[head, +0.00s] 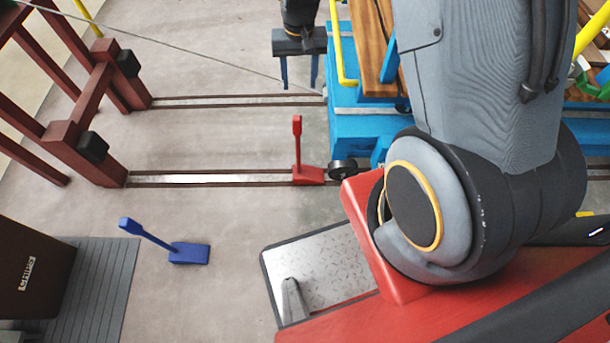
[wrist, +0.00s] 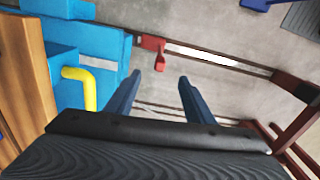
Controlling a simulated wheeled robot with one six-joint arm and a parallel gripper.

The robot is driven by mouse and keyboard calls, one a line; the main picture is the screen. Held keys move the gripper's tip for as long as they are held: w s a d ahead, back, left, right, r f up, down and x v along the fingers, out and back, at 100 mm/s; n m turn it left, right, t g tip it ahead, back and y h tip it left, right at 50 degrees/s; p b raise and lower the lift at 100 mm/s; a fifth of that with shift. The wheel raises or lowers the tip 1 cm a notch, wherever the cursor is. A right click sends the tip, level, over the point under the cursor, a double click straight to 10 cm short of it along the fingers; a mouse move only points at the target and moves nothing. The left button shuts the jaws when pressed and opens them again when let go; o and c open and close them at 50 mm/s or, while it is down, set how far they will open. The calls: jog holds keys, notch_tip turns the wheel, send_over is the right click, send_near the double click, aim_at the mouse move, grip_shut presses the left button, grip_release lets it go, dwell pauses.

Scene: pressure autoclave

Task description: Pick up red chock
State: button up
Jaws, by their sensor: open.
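The red chock (head: 308,174) sits on the near rail, with its handle standing upright, just left of a dark wheel of the blue cart. In the wrist view the red chock (wrist: 153,45) shows beyond the fingertips, beside the blue cart. My gripper (head: 298,84) is at the top of the head view, above and behind the chock, near the far rail. Its two blue fingers are apart with nothing between them. In the wrist view my gripper (wrist: 160,74) is also open and clear of the chock.
The blue cart (head: 354,128), with wooden planks and a yellow rail (head: 338,45), stands right of the chock. A blue chock (head: 188,253) lies on the floor at lower left. A dark red buffer frame (head: 88,152) ends the rails at left. The floor between is clear.

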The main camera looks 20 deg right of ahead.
jog(key=m+b, duration=0.1)
jog(key=b, duration=0.4)
send_over(297, 117)
jog(key=f, duration=1.7)
jog(key=shift+a, duration=0.25)
jog(key=shift+d+f, duration=0.2)
jog(key=shift+f, duration=2.9)
jog(key=shift+s, duration=0.1)
grip_shut()
